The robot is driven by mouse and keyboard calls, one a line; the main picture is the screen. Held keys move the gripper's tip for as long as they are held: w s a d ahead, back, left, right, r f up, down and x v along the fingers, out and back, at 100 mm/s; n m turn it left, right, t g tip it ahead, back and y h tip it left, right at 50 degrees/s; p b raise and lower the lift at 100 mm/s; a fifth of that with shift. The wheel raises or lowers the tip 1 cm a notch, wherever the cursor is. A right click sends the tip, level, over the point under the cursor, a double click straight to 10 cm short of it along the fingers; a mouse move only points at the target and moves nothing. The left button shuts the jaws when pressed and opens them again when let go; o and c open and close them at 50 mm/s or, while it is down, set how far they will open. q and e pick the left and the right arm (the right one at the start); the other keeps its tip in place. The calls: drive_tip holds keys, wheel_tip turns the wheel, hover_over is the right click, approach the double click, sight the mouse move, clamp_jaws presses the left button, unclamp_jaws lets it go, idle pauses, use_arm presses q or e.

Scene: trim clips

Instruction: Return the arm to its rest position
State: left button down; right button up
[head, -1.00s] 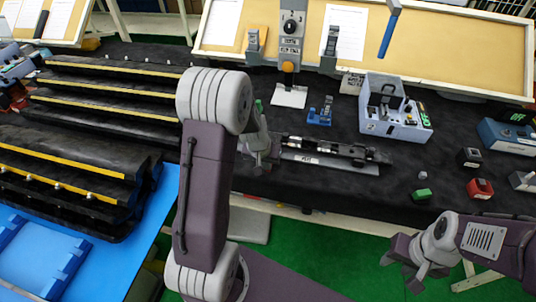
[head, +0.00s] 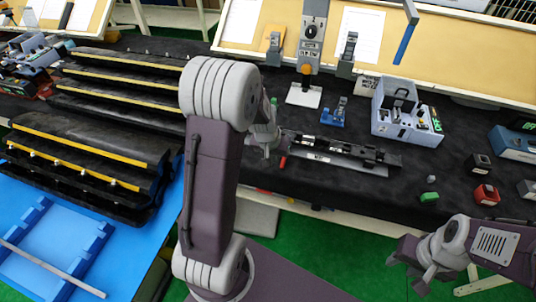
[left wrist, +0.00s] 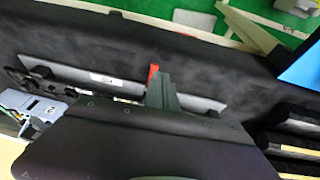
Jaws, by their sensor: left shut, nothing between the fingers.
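My left arm rises through the middle of the head view and folds over the table. Its gripper (head: 266,145) hangs at the left end of the dark rail fixture (head: 350,158). In the left wrist view the shut fingers (left wrist: 160,92) lie across the view of the pale rail (left wrist: 120,85). A small red piece (left wrist: 153,72) shows by the fingertips, and also in the head view (head: 283,161); I cannot tell whether it touches them. My right gripper (head: 418,268) is open and empty over the green floor, in front of the table.
Black stepped racks (head: 95,140) with yellow strips stand left. A blue tray (head: 50,240) with a pale rod is at lower left. A grey control box (head: 405,125), blue clip (head: 335,115), red block (head: 486,194) and green block (head: 429,197) sit on the black table.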

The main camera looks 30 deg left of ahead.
use_arm(q)
drive_tip(key=s+d+r+m, duration=0.2)
drive_tip(key=s+d+r, duration=0.3)
drive_tip(key=s, duration=0.1)
drive_tip(key=s+d+f+g, duration=0.2)
drive_tip(key=s+d+f, duration=0.1)
drive_tip(key=s, duration=0.6)
drive_tip(key=shift+f, duration=0.2)
drive_tip(key=shift+d, duration=0.2)
idle(0.4)
